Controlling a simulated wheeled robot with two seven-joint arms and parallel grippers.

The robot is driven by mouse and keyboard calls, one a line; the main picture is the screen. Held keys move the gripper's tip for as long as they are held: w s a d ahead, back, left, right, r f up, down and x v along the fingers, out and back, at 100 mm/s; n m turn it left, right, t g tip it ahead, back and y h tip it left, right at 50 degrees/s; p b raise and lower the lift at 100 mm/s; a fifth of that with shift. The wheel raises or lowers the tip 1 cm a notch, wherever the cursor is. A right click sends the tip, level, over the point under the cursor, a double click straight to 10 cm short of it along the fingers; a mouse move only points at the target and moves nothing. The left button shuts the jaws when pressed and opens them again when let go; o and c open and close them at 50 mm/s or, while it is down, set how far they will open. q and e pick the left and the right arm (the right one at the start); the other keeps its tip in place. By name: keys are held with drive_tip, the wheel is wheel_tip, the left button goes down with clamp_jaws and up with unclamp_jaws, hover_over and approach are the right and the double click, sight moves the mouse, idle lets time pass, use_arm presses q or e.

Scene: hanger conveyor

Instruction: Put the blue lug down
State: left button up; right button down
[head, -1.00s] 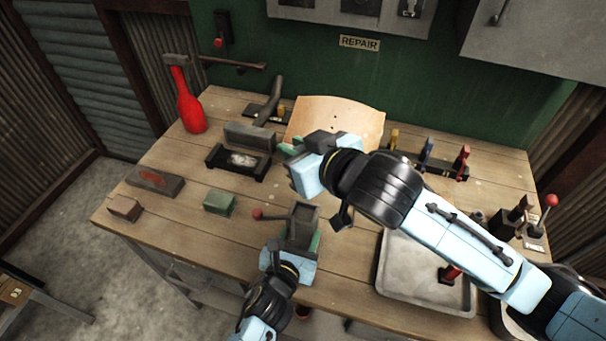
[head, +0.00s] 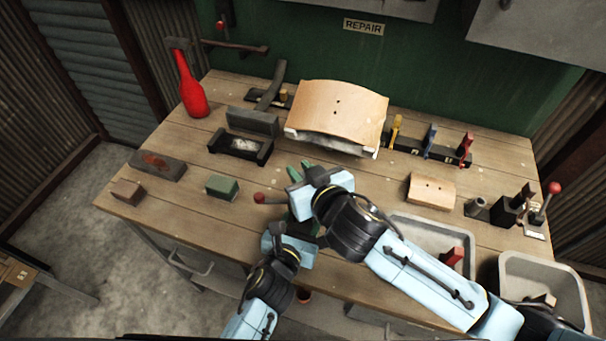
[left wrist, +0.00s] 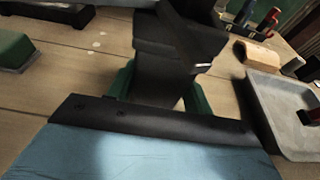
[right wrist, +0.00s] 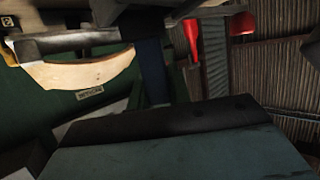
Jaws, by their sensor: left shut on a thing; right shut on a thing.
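In the head view, my right gripper (head: 300,172) is above the near middle of the bench, close to my left gripper (head: 290,228). In the right wrist view, a dark blue strip (right wrist: 152,72), which looks like the blue lug, stands up from my right gripper's jaw; the jaw hides most of it. Its far end meets a dark shape at the picture's top. My left gripper's green fingers are shut around a dark block (left wrist: 165,80) in the left wrist view. I cannot tell whether block and lug touch.
A red-knobbed lever (head: 259,198) is beside my grippers. A green block (head: 222,187) lies left. A rack (head: 411,150) of yellow, blue and red pieces stands back right, near a curved wooden panel (head: 335,108). A grey tray (head: 440,230) is at right.

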drive_tip(key=shift+s+d+f, duration=0.15)
drive_tip(key=shift+s+f, duration=0.05)
drive_tip(key=shift+f, duration=0.6)
drive_tip(key=c, duration=1.6)
unclamp_jaws()
drive_tip(key=shift+f, duration=0.1)
drive_tip(key=o, duration=0.3)
drive_tip(key=shift+w+r, duration=0.1)
drive_tip(key=shift+r, duration=0.15)
drive_tip(key=v, duration=1.2)
drive_tip(key=shift+r, duration=0.2)
